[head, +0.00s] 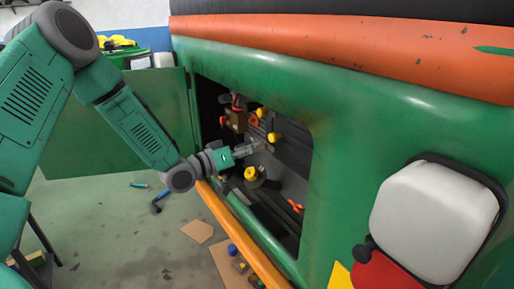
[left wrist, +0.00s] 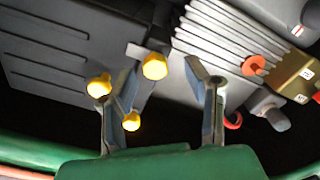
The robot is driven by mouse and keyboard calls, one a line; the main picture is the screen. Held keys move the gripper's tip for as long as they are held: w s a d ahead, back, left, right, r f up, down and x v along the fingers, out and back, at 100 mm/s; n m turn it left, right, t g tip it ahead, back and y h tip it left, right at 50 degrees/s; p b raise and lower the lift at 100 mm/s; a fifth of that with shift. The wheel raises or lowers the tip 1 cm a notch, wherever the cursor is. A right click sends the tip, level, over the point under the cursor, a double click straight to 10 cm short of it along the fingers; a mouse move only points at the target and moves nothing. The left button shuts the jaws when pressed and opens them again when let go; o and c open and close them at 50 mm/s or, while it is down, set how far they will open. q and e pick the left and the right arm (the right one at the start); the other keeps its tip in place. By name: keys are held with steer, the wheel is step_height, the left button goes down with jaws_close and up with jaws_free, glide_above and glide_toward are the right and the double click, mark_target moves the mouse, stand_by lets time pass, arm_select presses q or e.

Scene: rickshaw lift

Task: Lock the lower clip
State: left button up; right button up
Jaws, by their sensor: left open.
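My left gripper (head: 252,147) reaches into the open bay of the green vehicle body (head: 350,110). In the left wrist view its two fingers (left wrist: 163,85) are spread apart with nothing held between them. Yellow-ended clip parts show inside the bay: an upper one (head: 261,112), one beside the gripper (head: 273,137) and a low one (head: 250,173). The left wrist view shows yellow ends near the left finger (left wrist: 99,86) and between the fingers (left wrist: 155,67). I cannot tell which belongs to the lower clip, or whether a finger touches one. My right gripper is not in view.
The bay's green rim and orange sill (head: 245,240) border the opening. An open green door panel (head: 130,130) stands at the left. A finned grey block (left wrist: 225,45) and a brass-coloured part (left wrist: 297,75) lie near the right finger. Cardboard (head: 197,231) lies on the floor.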

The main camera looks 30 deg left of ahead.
arm_select(q)
steer(key=v, duration=1)
steer(key=shift+a, duration=0.25)
steer(key=shift+s+d, duration=0.1)
steer(key=s+d+f+g+y+b, duration=0.1)
steer(key=s+d+f+g+b, duration=0.15)
steer(key=f, duration=0.55)
steer(key=s+d+f+g+y+b, duration=0.1)
steer(key=d+f+g+b, duration=0.15)
steer(key=f, duration=0.55)
steer(key=s+d+f+g+y+b, duration=0.1)
steer(key=s+d+f+g+b, duration=0.15)
steer(key=f, duration=0.65)
steer(key=s+d+f+m+g+y+b, duration=0.1)
steer(key=s+d+f+g+y+b, duration=0.1)
steer(key=s+f, duration=0.7)
steer(key=s+d+f+m+g+y+b, duration=0.1)
steer(key=s+d+f+g+b, duration=0.4)
steer(key=s+f, duration=0.5)
steer(key=s+m+g, duration=0.1)
steer(key=s, duration=0.2)
steer(key=shift+y, duration=0.4)
steer(key=shift+s+g, duration=0.1)
steer(key=shift+g, duration=0.15)
